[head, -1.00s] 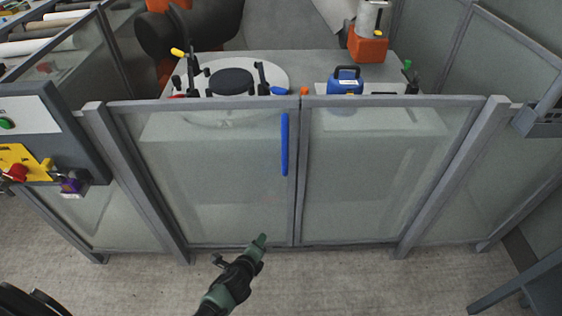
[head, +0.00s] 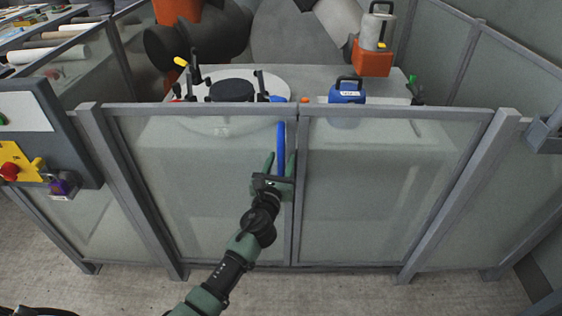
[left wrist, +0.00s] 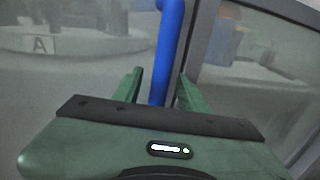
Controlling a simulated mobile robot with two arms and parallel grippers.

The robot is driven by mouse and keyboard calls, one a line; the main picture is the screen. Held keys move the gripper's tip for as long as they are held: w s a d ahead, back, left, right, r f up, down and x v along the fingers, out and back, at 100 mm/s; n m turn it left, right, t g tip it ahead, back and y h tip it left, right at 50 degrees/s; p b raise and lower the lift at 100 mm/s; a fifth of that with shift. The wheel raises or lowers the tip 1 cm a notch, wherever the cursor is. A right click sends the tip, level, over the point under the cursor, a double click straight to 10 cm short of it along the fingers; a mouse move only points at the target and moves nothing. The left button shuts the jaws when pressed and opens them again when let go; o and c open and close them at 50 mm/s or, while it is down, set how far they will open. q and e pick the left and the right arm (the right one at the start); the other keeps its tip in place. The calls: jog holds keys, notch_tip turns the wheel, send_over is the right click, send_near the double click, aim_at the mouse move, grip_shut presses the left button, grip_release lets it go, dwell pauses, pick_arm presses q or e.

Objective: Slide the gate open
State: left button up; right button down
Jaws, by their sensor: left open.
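The gate is two grey-framed, see-through panels, a left panel (head: 200,190) and a right panel (head: 385,190), meeting at a middle post. A vertical blue handle bar (head: 281,145) is on the left panel beside that post. My left gripper (head: 279,164) is open, with its fingers pointing up on either side of the handle's lower part. In the left wrist view the blue handle (left wrist: 168,50) runs down between the two green fingers (left wrist: 160,86). I cannot tell whether either finger touches it. My right gripper is not in view.
Behind the gate is a table with a round white plate (head: 275,80), a blue box with a handle (head: 348,90) and an orange block (head: 373,58). A control panel with a red knob (head: 10,172) stands at the left. The floor in front is clear.

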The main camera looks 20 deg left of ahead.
pick_arm(q)
jog(key=shift+w, duration=0.25)
jog(key=shift+c, duration=0.2)
grip_shut()
dwell(1.1)
